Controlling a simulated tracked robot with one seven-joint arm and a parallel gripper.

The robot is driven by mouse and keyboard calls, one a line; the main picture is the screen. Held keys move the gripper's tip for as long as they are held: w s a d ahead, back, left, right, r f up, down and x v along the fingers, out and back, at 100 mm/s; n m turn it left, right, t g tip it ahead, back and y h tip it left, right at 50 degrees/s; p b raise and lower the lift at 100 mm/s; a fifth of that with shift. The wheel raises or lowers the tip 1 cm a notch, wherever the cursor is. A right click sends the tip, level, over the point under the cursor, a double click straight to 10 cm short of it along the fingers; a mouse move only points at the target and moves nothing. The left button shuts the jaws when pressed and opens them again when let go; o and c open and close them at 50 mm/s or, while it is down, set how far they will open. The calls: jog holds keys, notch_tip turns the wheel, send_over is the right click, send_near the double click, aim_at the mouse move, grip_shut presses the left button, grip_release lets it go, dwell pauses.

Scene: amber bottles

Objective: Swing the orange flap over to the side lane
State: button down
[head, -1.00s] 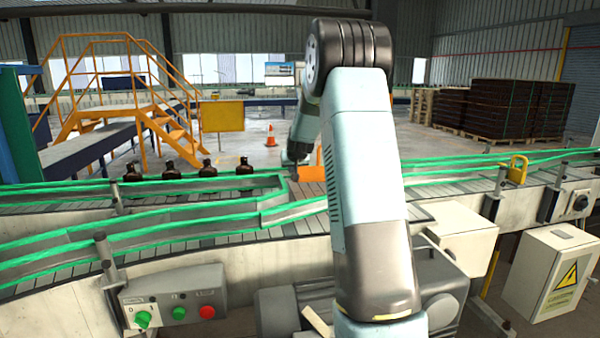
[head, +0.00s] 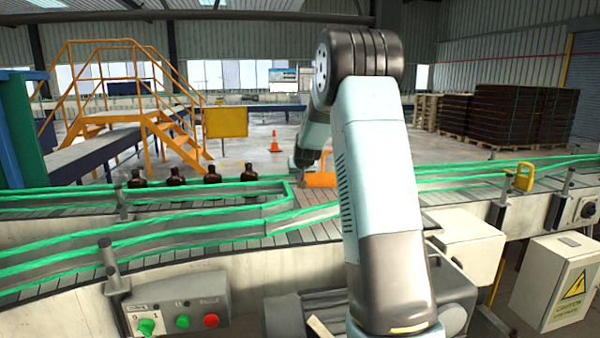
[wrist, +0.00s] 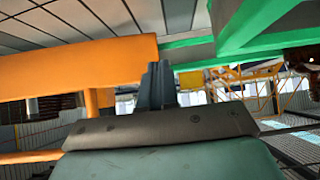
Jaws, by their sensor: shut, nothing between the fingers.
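The orange flap (head: 320,180) is at the conveyor junction, partly hidden behind my arm in the head view. In the wrist view the orange flap (wrist: 75,68) is a broad orange bar filling the left side. My gripper (wrist: 155,82) is shut and empty, its dark fingers against or very close to the right end of the bar; I cannot tell if they touch. In the head view the fingertips are too small and covered to make out. Several amber bottles (head: 175,177) stand in a row on the lane left of the flap.
Green guide rails (head: 140,233) edge the lanes, close to the fingers in the wrist view (wrist: 240,30). A control box (head: 178,308) is at the front left. A yellow padlock-shaped part (head: 521,178) sits on the right rail. The belt right of the bottles looks clear.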

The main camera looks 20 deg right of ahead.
jog(key=a+v, duration=0.2)
jog(key=v, duration=1)
jog(key=shift+w, duration=0.2)
jog(key=shift+s+a, duration=0.1)
jog(key=shift+a, duration=0.1)
jog(key=s+a+r+n+g+y, duration=0.1)
jog(key=s+a, duration=0.3)
jog(key=s, duration=0.7)
jog(key=s+a+r+g, duration=0.15)
jog(key=s+a, duration=0.35)
jog(key=s, duration=0.6)
jog(key=s+a+r+n+y, duration=0.15)
jog(key=s+a, duration=0.25)
jog(key=s, duration=0.7)
jog(key=s+a+f+g, duration=0.1)
jog(key=s+a+f, duration=0.1)
jog(key=s, duration=1)
jog(key=shift+f, duration=0.65)
